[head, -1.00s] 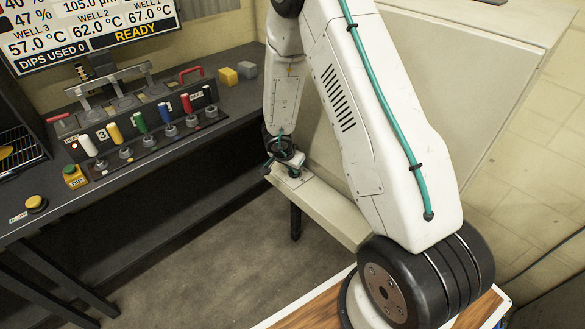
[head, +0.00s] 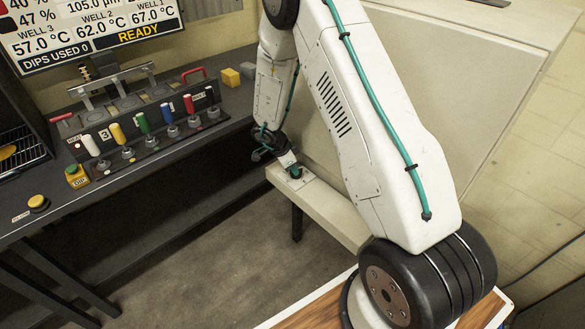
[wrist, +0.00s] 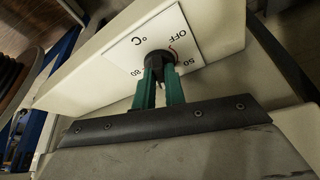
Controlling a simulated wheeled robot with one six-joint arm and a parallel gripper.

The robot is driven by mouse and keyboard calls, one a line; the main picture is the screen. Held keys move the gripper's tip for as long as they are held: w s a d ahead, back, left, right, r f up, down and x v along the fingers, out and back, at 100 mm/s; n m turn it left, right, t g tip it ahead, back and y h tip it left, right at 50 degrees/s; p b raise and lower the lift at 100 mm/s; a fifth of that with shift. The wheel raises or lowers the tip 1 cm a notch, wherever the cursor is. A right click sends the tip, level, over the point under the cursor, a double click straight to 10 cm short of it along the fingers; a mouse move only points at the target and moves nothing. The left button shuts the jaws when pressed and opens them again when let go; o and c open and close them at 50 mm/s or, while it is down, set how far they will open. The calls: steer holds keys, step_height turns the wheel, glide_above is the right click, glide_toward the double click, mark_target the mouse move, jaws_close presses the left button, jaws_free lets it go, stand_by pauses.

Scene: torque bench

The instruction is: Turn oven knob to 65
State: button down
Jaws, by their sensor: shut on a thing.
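The oven knob (wrist: 160,59) is a small dark knob on a white dial plate (wrist: 200,35) marked OFF, 50, 80 and °C. My gripper (wrist: 161,70) has its two green fingers on either side of the knob, shut on it. The fingers hide much of the knob's near side, and I cannot read its exact setting. In the head view, my gripper (head: 293,170) reaches down to the right onto the dial plate (head: 305,184), and the knob is hidden there by the fingers.
The pale oven front ledge (head: 335,215) carries the plate. A dark bench (head: 130,165) at left holds a row of coloured levers (head: 140,122), a green button (head: 72,170) and a yellow button (head: 37,202). Open floor lies between.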

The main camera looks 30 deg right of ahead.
stand_by(0.4)
steer(key=c, duration=1.5)
jaws_free()
steer(key=shift+o, duration=0.2)
steer(key=v, duration=0.7)
steer(key=shift+r, duration=0.4)
steer(key=shift+a, duration=0.1)
